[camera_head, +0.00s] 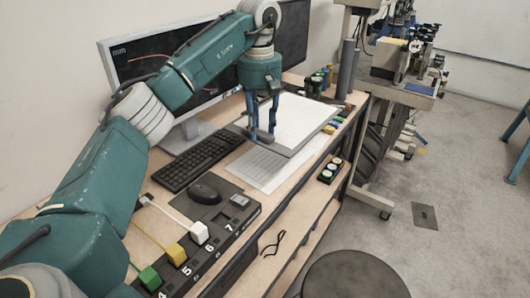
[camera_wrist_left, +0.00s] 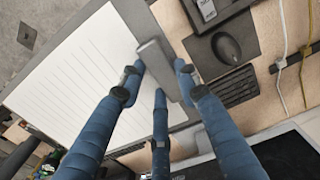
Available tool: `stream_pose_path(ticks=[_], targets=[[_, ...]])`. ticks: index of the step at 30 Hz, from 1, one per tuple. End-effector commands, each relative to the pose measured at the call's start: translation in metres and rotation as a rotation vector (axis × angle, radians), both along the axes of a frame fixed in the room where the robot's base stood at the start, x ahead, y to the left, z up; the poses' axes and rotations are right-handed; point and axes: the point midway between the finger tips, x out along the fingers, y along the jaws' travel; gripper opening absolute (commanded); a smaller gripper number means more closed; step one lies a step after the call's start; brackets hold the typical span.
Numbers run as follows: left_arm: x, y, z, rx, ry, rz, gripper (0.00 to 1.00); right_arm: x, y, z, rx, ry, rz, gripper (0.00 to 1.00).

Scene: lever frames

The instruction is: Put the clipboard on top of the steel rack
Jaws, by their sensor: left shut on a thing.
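The clipboard (camera_head: 297,118) is a dark board with a white lined sheet and a grey clip at its left end, over the desk beside the keyboard. My left gripper (camera_head: 262,134) is shut on its clip end. In the left wrist view my fingers (camera_wrist_left: 158,92) are around the grey clip, with the lined sheet (camera_wrist_left: 80,75) reaching to the upper left. I cannot tell whether the board is clear of the desk. The steel rack (camera_head: 408,86) seems to be the grey wheeled frame beyond the desk's right end, with items on its upper level. My right gripper is not in view.
A loose printed sheet (camera_head: 250,168) lies in front of the clipboard. The keyboard (camera_head: 203,158), mouse (camera_head: 205,192) and a monitor (camera_head: 135,60) are to the left. A dark cylinder (camera_head: 347,67) stands between clipboard and rack. A round stool (camera_head: 355,277) is in front; the floor to the right is mostly clear.

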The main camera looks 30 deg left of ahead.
Motion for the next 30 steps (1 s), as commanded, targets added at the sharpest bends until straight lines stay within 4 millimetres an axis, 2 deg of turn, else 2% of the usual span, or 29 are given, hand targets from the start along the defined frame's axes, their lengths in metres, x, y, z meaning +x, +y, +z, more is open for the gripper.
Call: stream_pose_path(ticks=[1,4,8,15,24,30], targets=[[0.002,0.008,0.012,-0.001,-0.003,0.013,0.00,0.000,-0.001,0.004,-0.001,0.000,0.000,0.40],[0.002,0.019,0.022,0.000,-0.002,0.025,0.00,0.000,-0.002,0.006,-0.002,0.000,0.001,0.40],[0.002,0.024,0.017,0.000,0.001,0.030,0.00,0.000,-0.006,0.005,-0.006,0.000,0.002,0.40],[0.001,0.025,-0.042,-0.001,0.005,0.030,0.00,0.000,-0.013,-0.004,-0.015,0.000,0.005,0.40],[0.001,0.025,-0.111,0.000,0.003,0.032,0.00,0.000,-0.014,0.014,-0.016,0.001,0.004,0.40],[0.002,0.024,-0.131,0.001,-0.002,0.031,0.00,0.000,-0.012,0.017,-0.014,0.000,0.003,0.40]])
